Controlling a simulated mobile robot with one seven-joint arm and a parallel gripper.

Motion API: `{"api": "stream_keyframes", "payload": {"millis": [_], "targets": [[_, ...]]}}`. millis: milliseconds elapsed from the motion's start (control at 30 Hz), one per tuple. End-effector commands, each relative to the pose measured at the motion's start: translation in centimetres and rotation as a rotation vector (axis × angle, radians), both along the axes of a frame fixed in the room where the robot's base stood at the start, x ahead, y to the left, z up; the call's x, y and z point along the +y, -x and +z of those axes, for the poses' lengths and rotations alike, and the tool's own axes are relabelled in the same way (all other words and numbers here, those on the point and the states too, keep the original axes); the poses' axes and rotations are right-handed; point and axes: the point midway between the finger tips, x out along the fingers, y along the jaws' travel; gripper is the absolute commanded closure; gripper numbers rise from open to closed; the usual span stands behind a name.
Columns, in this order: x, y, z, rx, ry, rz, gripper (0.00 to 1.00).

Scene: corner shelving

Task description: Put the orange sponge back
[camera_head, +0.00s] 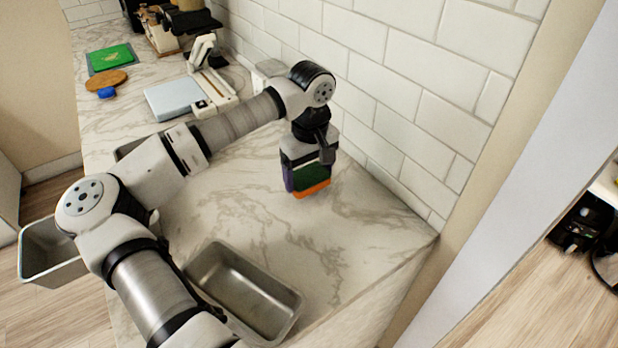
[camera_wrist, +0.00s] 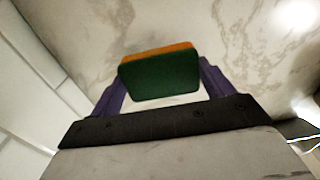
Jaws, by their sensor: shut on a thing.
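The orange sponge (camera_head: 311,190) has a dark green layer on one side and an orange layer on the other. In the wrist view the sponge (camera_wrist: 158,78) sits between the two purple fingers, green face toward the camera. My gripper (camera_head: 306,180) points down and is shut on the sponge, over the marble counter near the tiled wall. My gripper also shows in the wrist view (camera_wrist: 160,88). I cannot tell whether the sponge's lower edge touches the counter.
A metal bin (camera_head: 293,300) lies on the counter's near part, and another metal bin (camera_head: 40,268) is at the far left. A silver box (camera_head: 176,98), a blue thing (camera_head: 107,92), a round wooden board (camera_head: 104,80) and a green board (camera_head: 110,56) are farther back. Counter around the sponge is clear.

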Motion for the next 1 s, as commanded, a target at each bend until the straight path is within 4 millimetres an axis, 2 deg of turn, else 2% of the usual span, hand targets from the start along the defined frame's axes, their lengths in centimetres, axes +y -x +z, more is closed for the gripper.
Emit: {"api": "stream_keyframes", "payload": {"millis": [100, 200, 600, 633, 767, 1000], "targets": [[0.0, 0.0, -1.8, 0.004, 0.001, 0.001, 0.38], [0.0, 0.0, -2.7, 0.002, 0.001, 0.0, 0.38], [0.0, 0.0, -3.4, 0.0, 0.0, 0.0, 0.38], [0.0, 0.0, -3.3, 0.0, 0.0, 0.0, 0.19], [0.0, 0.0, -3.2, 0.0, 0.0, 0.0, 0.02], [0.0, 0.0, -3.2, 0.001, 0.001, 0.0, 0.0]]}}
